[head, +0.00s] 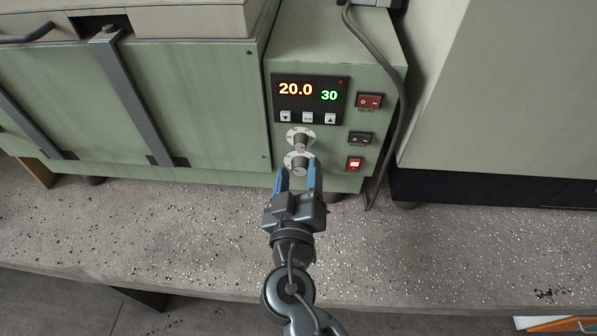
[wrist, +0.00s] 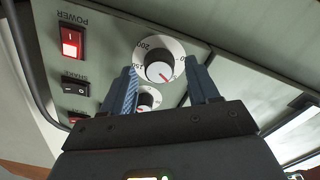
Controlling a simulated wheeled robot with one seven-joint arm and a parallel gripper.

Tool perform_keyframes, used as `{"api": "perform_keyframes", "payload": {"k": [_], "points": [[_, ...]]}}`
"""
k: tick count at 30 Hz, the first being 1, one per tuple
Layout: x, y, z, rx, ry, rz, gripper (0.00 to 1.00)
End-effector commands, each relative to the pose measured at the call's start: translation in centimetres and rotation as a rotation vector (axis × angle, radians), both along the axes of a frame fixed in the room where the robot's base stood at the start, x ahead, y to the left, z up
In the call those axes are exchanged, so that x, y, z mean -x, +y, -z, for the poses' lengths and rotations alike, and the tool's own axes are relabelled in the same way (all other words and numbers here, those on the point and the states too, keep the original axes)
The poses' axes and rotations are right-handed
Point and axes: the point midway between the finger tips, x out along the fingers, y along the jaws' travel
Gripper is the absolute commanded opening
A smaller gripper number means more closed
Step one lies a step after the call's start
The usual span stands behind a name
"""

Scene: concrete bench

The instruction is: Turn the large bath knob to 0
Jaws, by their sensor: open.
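The large knob (head: 299,168) is the lower of two dials on the green control panel. In the wrist view the fingers (wrist: 162,72) stand left and right of the knob with visible gaps. I cannot tell how far the tips are from the panel.
A smaller knob (head: 300,139) sits just above. The display (head: 310,97) reads 20.0 and 30. Rocker switches line the panel's right side, including a lit red power switch (head: 355,164). A cable (head: 393,80) hangs right of the panel. The speckled bench (head: 150,230) in front is clear.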

Motion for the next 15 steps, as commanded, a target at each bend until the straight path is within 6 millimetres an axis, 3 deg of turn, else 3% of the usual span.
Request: {"api": "perform_keyframes", "payload": {"k": [6,15], "points": [[-0.06,-0.02,0.03,0.0,0.0,0.0,0.6],[-0.04,-0.03,0.03,0.0,0.0,0.0,0.32]]}}
